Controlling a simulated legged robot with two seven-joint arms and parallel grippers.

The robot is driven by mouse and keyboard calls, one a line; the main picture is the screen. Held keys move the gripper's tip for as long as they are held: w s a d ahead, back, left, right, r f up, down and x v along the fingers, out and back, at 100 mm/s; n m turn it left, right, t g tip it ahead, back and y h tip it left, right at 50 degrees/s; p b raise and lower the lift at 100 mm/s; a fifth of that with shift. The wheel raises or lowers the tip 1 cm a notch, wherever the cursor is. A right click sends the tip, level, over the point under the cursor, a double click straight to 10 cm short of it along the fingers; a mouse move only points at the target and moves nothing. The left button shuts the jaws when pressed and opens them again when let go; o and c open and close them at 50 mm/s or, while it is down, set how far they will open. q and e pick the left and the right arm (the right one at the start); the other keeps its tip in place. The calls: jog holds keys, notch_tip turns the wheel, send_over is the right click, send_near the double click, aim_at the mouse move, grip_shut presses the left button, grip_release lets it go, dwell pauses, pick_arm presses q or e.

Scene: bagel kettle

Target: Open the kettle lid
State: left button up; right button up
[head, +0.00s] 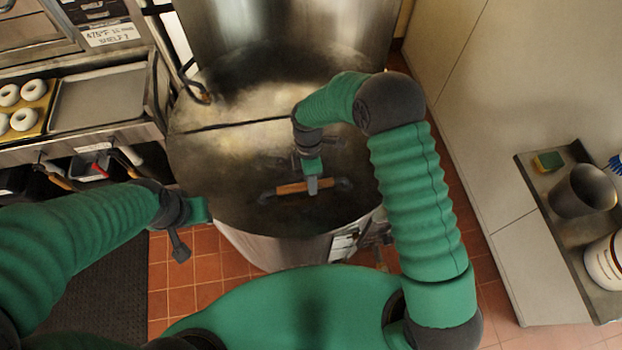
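The kettle (262,242) is a large round steel vessel in front of me. Its lid (225,165) lies flat over the near part and looks shut, with a straight seam across the middle. A wooden-grip handle (290,188) is near the lid's front edge. My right gripper (312,187) is over the handle, with a finger across the wooden grip. Whether it is closed around the grip is hidden from this angle. My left gripper (185,235) is off the kettle's left side, away from the lid. Its fingers look apart and nothing shows between them.
A counter on the left holds a tray of bagels (27,110) and an empty metal tray (98,98). On the right, a shelf holds a metal pot (582,192), a white bucket (606,262) and a sponge (548,161). A dark mat (100,285) lies on the tiled floor.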

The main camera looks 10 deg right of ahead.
jog(key=shift+w, duration=0.1)
jog(key=c, duration=0.5)
jog(key=shift+r, duration=0.1)
grip_shut()
dwell(0.4)
